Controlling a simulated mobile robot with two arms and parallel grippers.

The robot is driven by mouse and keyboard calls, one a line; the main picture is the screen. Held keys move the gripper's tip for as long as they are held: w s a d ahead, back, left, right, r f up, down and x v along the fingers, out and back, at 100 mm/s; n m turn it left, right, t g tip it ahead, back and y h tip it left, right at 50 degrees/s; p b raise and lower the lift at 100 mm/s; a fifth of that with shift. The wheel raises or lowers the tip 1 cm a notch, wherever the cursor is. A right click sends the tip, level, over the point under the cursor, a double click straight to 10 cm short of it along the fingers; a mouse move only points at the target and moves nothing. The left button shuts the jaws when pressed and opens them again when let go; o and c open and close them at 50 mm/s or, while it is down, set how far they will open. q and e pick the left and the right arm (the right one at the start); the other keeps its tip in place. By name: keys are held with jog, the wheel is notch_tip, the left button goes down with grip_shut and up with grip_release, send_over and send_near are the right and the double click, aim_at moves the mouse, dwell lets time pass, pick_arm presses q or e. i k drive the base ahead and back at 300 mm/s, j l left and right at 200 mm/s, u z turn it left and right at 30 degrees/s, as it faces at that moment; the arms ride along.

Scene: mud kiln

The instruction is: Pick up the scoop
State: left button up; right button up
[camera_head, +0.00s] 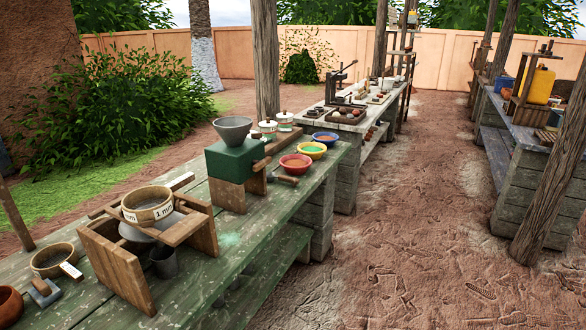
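No scoop can be made out for certain. A small wooden-handled tool (286,180) lies on the green table (228,254) in front of the red bowl; it is too small to tell whether it is a scoop. A grey-blue metal piece (44,292) at the table's near left end is also unclear. Neither of my grippers is in view.
A green grinder (230,162) and red (296,166), yellow (312,150) and blue bowls (325,137) stand farther back. The dirt aisle (400,240) at right is clear.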

aim_at(281, 179)
jog(key=u, duration=0.25)
jog(key=i+l+u, duration=0.25)
jog(key=l+u, duration=0.15)
jog(key=i+l+u, duration=0.2)
jog(key=l+u, duration=0.2)
